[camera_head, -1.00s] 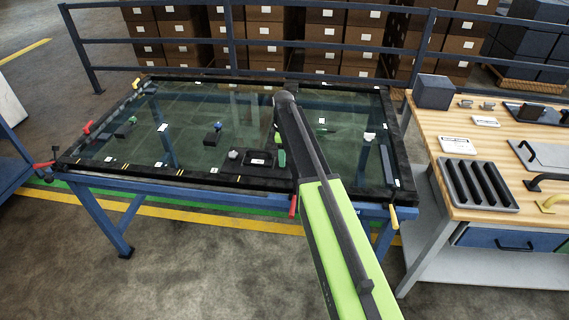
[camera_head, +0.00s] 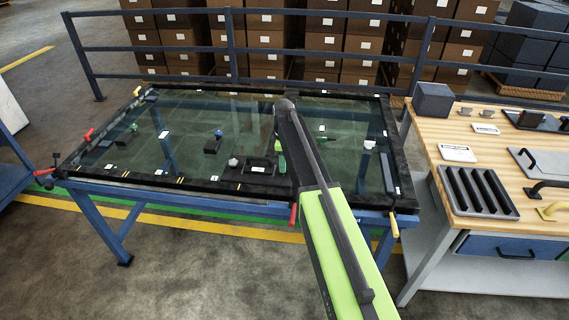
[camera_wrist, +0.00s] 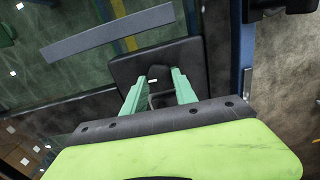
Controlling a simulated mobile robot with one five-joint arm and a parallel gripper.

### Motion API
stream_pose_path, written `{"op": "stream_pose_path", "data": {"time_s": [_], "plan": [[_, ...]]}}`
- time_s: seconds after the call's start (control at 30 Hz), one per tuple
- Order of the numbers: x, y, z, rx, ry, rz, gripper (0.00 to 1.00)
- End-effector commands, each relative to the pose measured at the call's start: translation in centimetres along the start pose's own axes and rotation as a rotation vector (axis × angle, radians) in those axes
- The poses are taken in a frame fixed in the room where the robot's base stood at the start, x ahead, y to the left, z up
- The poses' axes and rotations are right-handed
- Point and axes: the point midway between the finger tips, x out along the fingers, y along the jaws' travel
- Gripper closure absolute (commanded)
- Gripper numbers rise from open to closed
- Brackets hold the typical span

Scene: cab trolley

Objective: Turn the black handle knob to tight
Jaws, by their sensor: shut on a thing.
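My gripper (camera_wrist: 159,78) has two green fingers, which stand on both sides of a small black knob (camera_wrist: 157,72) in the wrist view. The fingers are shut on the knob. The knob sits on a dark square plate (camera_wrist: 190,55), with a small light mark beside it. In the head view, my gripper (camera_head: 281,160) is partly hidden by my arm, over the near side of the glass-topped table (camera_head: 190,185). A black plate with a white label (camera_head: 258,168) lies just left of it. Which way the knob points is not clear.
Red and yellow levers sit along the table's frame, including a yellow one (camera_head: 394,222) at the near right. A wooden workbench (camera_head: 420,115) with a ribbed black tray (camera_head: 478,190) stands at the right. A blue railing (camera_head: 300,50) runs behind.

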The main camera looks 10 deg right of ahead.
Motion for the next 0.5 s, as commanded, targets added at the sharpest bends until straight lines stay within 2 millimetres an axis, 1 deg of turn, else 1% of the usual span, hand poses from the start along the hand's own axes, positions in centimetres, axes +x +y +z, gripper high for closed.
{"op": "stream_pose_path", "data": {"time_s": [0.27,0.5], "plan": [[0.02,-0.06,0.06,0.169,-0.002,-0.004,1.0],[0.02,0.0,0.08,0.393,-0.002,-0.004,1.0]]}}
